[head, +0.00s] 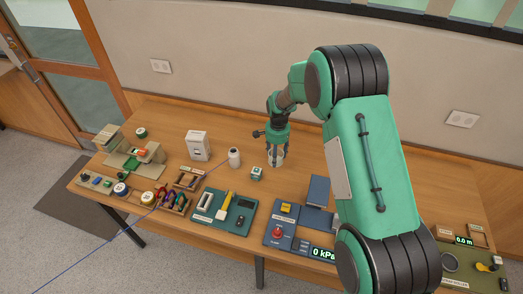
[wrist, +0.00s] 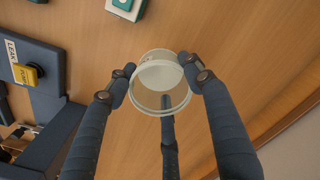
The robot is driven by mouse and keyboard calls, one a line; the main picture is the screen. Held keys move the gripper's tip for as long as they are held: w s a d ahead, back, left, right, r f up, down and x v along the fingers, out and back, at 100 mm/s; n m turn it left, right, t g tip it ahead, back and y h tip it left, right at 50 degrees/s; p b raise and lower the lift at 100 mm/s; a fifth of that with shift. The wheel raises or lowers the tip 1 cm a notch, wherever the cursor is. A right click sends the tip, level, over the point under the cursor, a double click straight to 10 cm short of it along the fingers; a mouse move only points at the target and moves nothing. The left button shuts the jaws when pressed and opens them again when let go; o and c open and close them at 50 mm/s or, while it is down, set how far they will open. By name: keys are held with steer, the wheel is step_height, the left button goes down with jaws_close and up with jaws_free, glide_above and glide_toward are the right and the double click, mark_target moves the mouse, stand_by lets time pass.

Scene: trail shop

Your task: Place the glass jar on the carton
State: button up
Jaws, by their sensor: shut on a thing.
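The glass jar (wrist: 162,84) is clear, with a pale round rim. In the wrist view it sits between the dark fingers of my gripper (wrist: 158,92), which are shut around its side. In the head view the jar (head: 276,160) shows below my gripper (head: 277,147), partly covered by the fingers. It looks upright and empty, close to the table; I cannot tell whether it touches the wood. A white box (head: 198,146), which looks like the carton, stands upright on the table to the left of the jar in the head view.
A white cylinder (head: 234,157) stands between the box and my gripper. A small teal and white block (head: 256,173) sits just left of the jar, in front. Tool trays and a blue pressure panel (head: 282,236) fill the table's front. Bare wood (head: 225,128) lies behind.

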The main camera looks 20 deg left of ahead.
steer(key=s+a+r+n+p, duration=0.3)
steer(key=s+a+r, duration=0.4)
steer(key=a, duration=0.4)
steer(key=s+a+r+n+p, duration=0.3)
steer(key=s+a+r, duration=0.4)
steer(key=a, duration=0.4)
steer(key=shift+s+a+r+n, duration=0.3)
steer(key=shift+s+a+r, duration=0.1)
steer(key=shift+r, duration=0.25)
steer(key=p, duration=0.3)
glide_above(202, 136)
steer(key=shift+s+f, duration=0.2)
steer(key=shift+f, duration=0.55)
steer(key=shift+f, duration=0.15)
steer(key=shift+f, duration=1.6)
steer(key=shift+f, duration=0.15)
